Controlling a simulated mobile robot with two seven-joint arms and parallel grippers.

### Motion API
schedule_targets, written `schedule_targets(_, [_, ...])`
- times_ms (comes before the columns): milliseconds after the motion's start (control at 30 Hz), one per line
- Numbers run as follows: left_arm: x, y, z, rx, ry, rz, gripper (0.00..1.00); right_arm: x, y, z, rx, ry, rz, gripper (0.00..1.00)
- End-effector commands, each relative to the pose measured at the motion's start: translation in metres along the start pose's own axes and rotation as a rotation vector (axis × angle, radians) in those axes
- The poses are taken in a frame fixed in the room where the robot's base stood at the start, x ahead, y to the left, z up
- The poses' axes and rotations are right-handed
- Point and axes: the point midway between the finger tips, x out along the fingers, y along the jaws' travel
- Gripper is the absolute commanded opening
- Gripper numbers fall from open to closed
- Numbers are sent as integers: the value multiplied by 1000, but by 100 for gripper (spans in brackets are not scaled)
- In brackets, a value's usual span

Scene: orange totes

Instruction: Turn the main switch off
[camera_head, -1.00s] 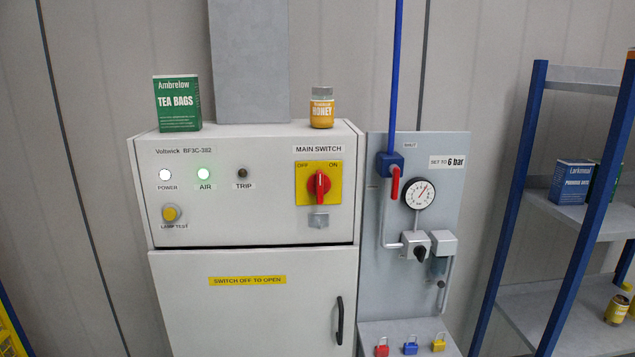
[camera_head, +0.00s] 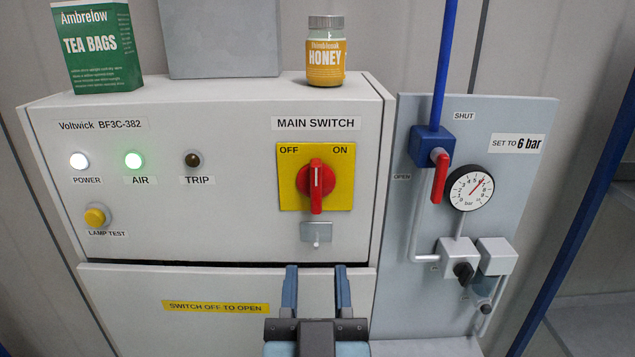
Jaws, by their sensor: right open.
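The main switch (camera_head: 316,186) is a red rotary handle on a yellow plate (camera_head: 334,155) marked OFF at the left and ON at the right. The handle stands upright, its white mark near the top, between the two labels. A small grey hasp (camera_head: 316,233) sits just below the plate. My right gripper (camera_head: 315,275) is open and empty, pointing up in front of the cabinet, below the hasp and apart from the switch. My left gripper is not in view.
The POWER lamp (camera_head: 79,161) and AIR lamp (camera_head: 133,160) are lit; the TRIP lamp (camera_head: 192,160) is dark. Tea bags (camera_head: 98,50) and a honey jar (camera_head: 326,55) stand on the cabinet. Right of it is a grey panel with a red valve lever (camera_head: 440,178) and a gauge (camera_head: 470,188).

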Motion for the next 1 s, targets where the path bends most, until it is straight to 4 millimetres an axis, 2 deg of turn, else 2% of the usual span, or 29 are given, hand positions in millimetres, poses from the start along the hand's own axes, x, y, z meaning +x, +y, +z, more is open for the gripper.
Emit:
schedule_targets(400, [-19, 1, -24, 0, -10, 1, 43, 84, 1, -4, -8, 1, 1, 43])
schedule_targets(600, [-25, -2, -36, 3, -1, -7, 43, 117, 0, -2, -7, -1, 0, 43])
schedule_targets(800, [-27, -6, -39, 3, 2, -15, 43, 130, 0, 0, -5, -3, -1, 43])
schedule_targets(1000, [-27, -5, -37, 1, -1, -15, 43, 132, 0, 2, -4, -5, -1, 43])
